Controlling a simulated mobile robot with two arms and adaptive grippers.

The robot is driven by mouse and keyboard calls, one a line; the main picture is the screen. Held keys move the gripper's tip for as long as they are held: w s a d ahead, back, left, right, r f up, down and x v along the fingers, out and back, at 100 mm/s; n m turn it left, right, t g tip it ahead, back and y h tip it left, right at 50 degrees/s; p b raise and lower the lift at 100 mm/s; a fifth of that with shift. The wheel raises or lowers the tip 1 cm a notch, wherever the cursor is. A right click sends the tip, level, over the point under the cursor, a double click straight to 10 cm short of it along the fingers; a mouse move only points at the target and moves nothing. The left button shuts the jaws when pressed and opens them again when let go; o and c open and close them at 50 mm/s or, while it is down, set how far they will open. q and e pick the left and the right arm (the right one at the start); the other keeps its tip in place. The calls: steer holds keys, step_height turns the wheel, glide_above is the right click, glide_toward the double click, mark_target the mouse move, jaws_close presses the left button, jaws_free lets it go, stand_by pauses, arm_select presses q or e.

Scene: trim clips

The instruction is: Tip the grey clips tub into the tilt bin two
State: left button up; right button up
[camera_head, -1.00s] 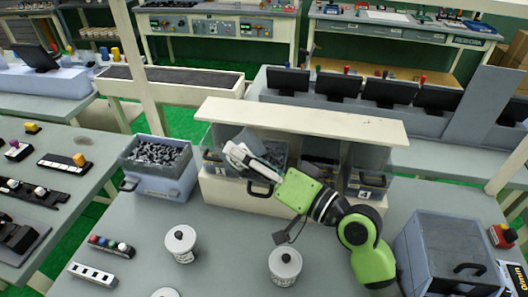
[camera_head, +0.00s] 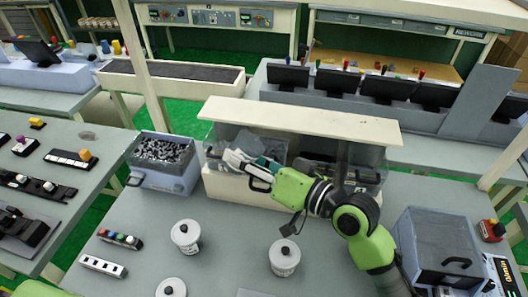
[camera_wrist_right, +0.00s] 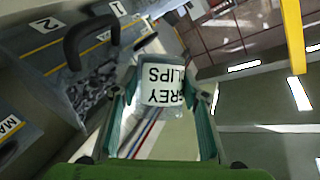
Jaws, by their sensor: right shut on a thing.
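My right gripper (camera_head: 258,172) is shut on the grey clips tub (camera_wrist_right: 160,88), a white tub whose label shows upside down in the right wrist view. In the head view the tub (camera_head: 235,159) lies well over on its side, above the tilt bins under the cream shelf. Tilt bin two (camera_wrist_right: 42,46), marked 2 and with a dark handle, is beside the tub in the wrist view. Grey pieces show inside that bin. The tub's mouth is hidden, so I cannot tell what is left in it.
A blue-grey box full of grey pieces (camera_head: 163,181) stands left of the shelf unit (camera_head: 300,124). Lidded white tubs (camera_head: 186,238) (camera_head: 285,259) stand on the table in front. A grey lidded case (camera_head: 440,245) is at the right.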

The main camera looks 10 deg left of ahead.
mark_target(246, 146)
steer(key=shift+w+d+r+n+h+p, duration=0.15)
steer(key=shift+w+r+n+h+p, duration=0.25)
steer(key=shift+p, duration=0.85)
steer(key=r+n+h+p, duration=0.1)
steer(key=p, duration=0.3)
steer(key=r+n+h+p, duration=0.1)
steer(key=p, duration=0.3)
steer(key=shift+s+r+n, duration=0.2)
steer(key=shift+s+n, duration=0.05)
steer(key=shift+n, duration=0.15)
steer(key=shift+r+n+h, duration=0.1)
steer(key=shift+n+h, duration=0.3)
steer(key=shift+r+n+h, duration=0.15)
steer(key=shift+n+h, duration=0.25)
steer(key=shift+h, duration=0.1)
